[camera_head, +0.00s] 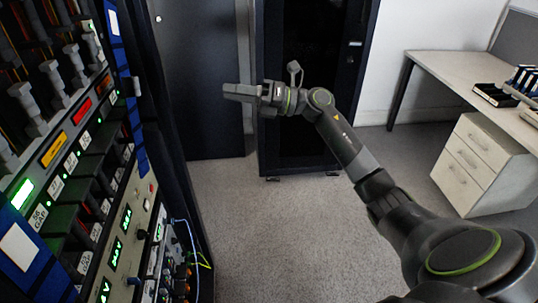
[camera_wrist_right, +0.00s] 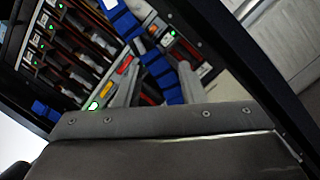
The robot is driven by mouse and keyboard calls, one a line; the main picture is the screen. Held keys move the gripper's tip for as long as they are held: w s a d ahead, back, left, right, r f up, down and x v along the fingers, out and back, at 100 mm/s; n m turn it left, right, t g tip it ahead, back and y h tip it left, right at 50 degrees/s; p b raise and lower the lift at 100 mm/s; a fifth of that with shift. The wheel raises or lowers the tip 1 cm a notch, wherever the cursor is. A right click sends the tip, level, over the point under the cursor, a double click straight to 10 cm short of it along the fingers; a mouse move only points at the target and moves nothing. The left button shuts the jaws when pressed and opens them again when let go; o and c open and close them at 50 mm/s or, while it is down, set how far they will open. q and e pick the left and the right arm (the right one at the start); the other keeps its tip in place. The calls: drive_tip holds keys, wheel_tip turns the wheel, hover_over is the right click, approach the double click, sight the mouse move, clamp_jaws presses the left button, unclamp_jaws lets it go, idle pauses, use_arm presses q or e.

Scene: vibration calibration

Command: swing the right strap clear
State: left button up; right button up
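A blue strap (camera_head: 126,68) with white patches runs down the right side of the equipment rack's front. In the right wrist view, a blue strap (camera_wrist_right: 158,68) shows beyond the fingers, in line with the gap between them. A second blue strap (camera_head: 38,262) with a white patch crosses the rack's lower left. My right gripper (camera_head: 236,92) points left toward the rack, to the right of the strap and apart from it. Its two fingers, also in the right wrist view (camera_wrist_right: 160,88), are spread with nothing between them. My left gripper is not in view.
The rack (camera_head: 110,165) fills the left side with grey levers, lit labels, green displays and cables low down. A dark cabinet (camera_head: 310,150) stands behind my right gripper. A desk (camera_head: 460,75) with drawers (camera_head: 470,160) is at right. The carpet (camera_head: 270,225) between is clear.

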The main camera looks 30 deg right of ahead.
drive_tip(key=w+d+f+m+t+h, duration=0.1)
drive_tip(key=d+f+m+t+h, duration=0.3)
drive_tip(key=f+m, duration=0.5)
drive_tip(key=w+d+f+m+t+h, duration=0.1)
drive_tip(key=d+f+m+t+h, duration=0.3)
drive_tip(key=f+m, duration=0.6)
wheel_tip(320, 180, down, 5)
drive_tip(key=shift+d+f+t+h, duration=0.1)
drive_tip(key=shift+d+t+h, duration=0.2)
drive_tip(key=shift+d+h, duration=0.55)
